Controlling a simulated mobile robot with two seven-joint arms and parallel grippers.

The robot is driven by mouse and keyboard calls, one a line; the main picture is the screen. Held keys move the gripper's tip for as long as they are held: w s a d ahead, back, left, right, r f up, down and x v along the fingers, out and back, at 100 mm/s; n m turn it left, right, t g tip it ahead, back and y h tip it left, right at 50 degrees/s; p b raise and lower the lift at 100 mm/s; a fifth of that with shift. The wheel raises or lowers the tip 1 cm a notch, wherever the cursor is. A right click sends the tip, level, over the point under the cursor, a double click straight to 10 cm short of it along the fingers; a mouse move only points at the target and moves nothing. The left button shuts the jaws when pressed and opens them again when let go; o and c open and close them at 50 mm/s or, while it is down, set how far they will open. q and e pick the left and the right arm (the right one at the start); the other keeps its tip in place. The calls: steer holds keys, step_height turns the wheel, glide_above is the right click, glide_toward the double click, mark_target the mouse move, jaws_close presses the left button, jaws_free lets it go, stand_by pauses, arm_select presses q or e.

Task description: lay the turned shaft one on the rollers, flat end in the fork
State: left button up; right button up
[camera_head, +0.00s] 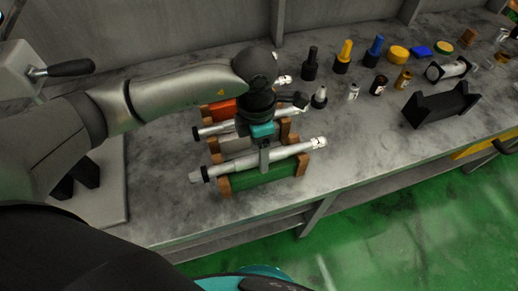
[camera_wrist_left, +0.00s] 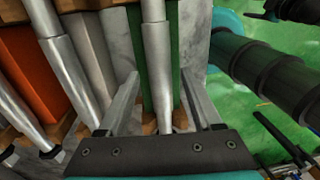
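A turned shaft (camera_head: 290,151) lies across wooden notched supports over a green block (camera_head: 262,175), nearest the bench's front edge. In the wrist view the same shaft (camera_wrist_left: 157,60) runs between the fingers of my left gripper (camera_wrist_left: 162,108). The fingers are apart, with gaps beside the shaft. In the head view my left gripper (camera_head: 264,160) reaches down over the shaft's middle. A second shaft (camera_head: 215,129) lies behind it, partly hidden by my gripper. The orange block (camera_head: 220,110) stands farther back. I cannot identify the rollers or fork. My right gripper is not seen.
A black V-shaped rest (camera_head: 440,106) stands at the right. Several small bottles and tools, including a yellow-topped one (camera_head: 344,57), stand along the back. A lever handle (camera_head: 68,68) juts out at the left. Bench surface (camera_head: 350,140) right of the shafts is clear.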

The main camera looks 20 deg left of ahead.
arm_select(q)
steer(key=shift+o, duration=0.2)
steer(key=shift+s+f, duration=0.15)
step_height(320, 180, up, 16)
steer(key=w+p, duration=0.1)
steer(key=shift+w+a+f+p, duration=0.2)
steer(key=shift+a+f+p, duration=0.1)
steer(key=shift+a, duration=0.1)
steer(key=shift+s, duration=0.1)
